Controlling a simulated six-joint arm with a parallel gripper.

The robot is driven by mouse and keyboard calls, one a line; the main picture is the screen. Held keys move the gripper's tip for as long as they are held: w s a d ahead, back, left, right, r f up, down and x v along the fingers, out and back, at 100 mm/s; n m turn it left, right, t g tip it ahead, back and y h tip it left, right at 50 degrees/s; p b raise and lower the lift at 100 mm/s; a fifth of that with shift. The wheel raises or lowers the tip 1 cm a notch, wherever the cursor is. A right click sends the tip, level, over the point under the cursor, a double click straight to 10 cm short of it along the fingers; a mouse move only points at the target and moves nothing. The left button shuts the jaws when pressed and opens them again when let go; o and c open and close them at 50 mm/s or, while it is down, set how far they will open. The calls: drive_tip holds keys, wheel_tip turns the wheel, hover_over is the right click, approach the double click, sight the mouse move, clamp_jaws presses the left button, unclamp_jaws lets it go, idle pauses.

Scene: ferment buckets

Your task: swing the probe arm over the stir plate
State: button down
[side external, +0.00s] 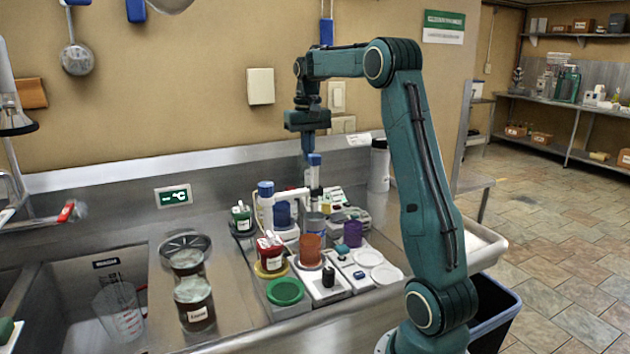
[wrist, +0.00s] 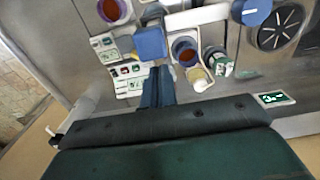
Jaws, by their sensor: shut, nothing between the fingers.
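The probe arm is a white bar (side external: 290,194) running from a post with a blue cap (side external: 265,188) to an upright probe with a blue cap (side external: 314,159). In the wrist view its white bar (wrist: 197,18) spans between the two blue caps. My gripper (side external: 308,152) points down, shut and empty, right by the probe's cap; I cannot tell if they touch. In the wrist view my fingers (wrist: 157,72) reach to that cap (wrist: 150,43). A white unit with a dark knob (side external: 318,292), possibly the stir plate, stands nearer the front. The probe's lower end is partly hidden.
A white canister (side external: 379,165) stands behind.

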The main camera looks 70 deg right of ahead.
sight(316, 154)
drive_tip(key=shift+s, duration=0.1)
drive_tip(key=shift+s+a, duration=0.5)
drive_tip(key=shift+s, duration=0.15)
drive_tip(key=shift+s+a, duration=0.45)
drive_tip(key=shift+s, duration=0.2)
drive_tip(key=shift+a, duration=0.1)
drive_tip(key=shift+s+a, duration=1.05)
drive_tip(key=shift+a, duration=0.1)
